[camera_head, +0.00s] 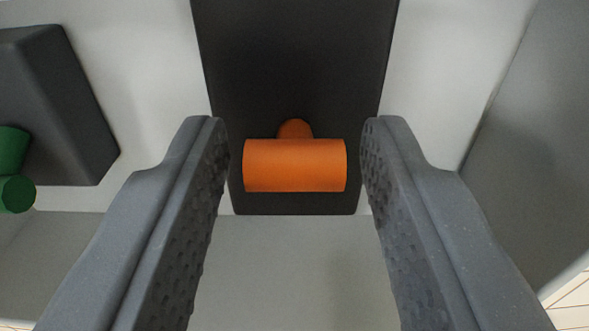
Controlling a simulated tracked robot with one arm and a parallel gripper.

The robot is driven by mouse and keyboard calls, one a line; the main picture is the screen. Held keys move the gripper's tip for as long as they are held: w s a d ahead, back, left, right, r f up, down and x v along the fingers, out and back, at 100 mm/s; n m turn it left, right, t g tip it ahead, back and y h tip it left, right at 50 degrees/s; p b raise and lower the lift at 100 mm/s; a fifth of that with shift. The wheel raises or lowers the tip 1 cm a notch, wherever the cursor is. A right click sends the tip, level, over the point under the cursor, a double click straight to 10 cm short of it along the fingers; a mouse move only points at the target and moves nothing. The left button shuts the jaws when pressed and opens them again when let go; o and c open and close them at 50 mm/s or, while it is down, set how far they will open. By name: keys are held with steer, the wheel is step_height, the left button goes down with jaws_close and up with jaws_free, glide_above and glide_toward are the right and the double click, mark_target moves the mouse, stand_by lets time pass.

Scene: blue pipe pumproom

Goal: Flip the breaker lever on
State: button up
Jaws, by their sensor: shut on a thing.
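The breaker lever has an orange cylindrical handle (295,166) lying crosswise, with a short orange stem (295,129) showing just above it. It sits near the lower end of a tall black breaker plate (295,60), in the middle of the head camera view. My gripper (295,165) has one grey, textured finger at each end of the handle. It is shut on the lever handle, though the contact at the fingertips is hard to see. The rest of the stem is hidden behind the handle.
A dark block (62,100) with a green cylindrical handle (14,192) is at the left, outside my left finger. A grey side wall (535,150) rises close on the right. A pale grey surface (295,270) lies below the plate.

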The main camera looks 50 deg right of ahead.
steer(key=shift+r+g+y+p, duration=0.4)
steer(key=shift+r+y+p, duration=0.25)
steer(key=shift+p, duration=1.35)
steer(key=shift+y+p, duration=0.25)
steer(key=shift+p, duration=0.45)
steer(key=shift+g, duration=0.4)
steer(key=shift+f, duration=0.15)
steer(key=o, duration=1)
steer(key=shift+w, duration=0.1)
steer(key=p+v, duration=0.2)
steer(key=v, duration=1.1)
steer(key=shift+s+a+p, duration=0.2)
steer(key=shift+p, duration=0.15)
